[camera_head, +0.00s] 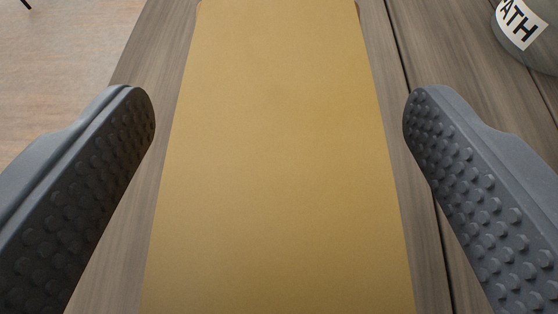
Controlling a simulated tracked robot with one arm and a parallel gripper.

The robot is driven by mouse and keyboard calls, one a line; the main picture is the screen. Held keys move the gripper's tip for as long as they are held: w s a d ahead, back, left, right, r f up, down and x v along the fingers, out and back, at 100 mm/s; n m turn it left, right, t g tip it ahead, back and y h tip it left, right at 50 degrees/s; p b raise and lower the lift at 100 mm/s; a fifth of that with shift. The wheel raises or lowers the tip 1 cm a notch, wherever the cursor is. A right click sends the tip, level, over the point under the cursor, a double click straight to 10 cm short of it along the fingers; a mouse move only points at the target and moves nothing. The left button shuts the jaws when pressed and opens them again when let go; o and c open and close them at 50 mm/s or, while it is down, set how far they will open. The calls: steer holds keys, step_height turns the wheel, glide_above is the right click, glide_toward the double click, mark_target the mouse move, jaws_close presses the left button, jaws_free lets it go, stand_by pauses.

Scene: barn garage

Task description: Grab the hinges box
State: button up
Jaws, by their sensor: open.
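A tan, plain-faced box (275,150) fills the middle of the view, running from the top edge to the bottom edge. No label shows on the part in view, so I cannot tell from its face whether it is the hinges box. My gripper (279,115) is open, with one grey studded finger on each side of the box. A gap shows between each fingertip and the box's sides in the picture. The box's near end is cut off by the bottom edge.
The box rests on a grey-brown wooden plank surface (405,120). A rounded grey container (545,50) with a white label reading "ATH" in part stands at the top right, beyond the right finger. A lighter wooden floor (60,60) shows at the upper left.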

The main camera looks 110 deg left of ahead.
steer(key=c, duration=1.3)
steer(key=shift+o, duration=0.2)
steer(key=shift+r, duration=0.15)
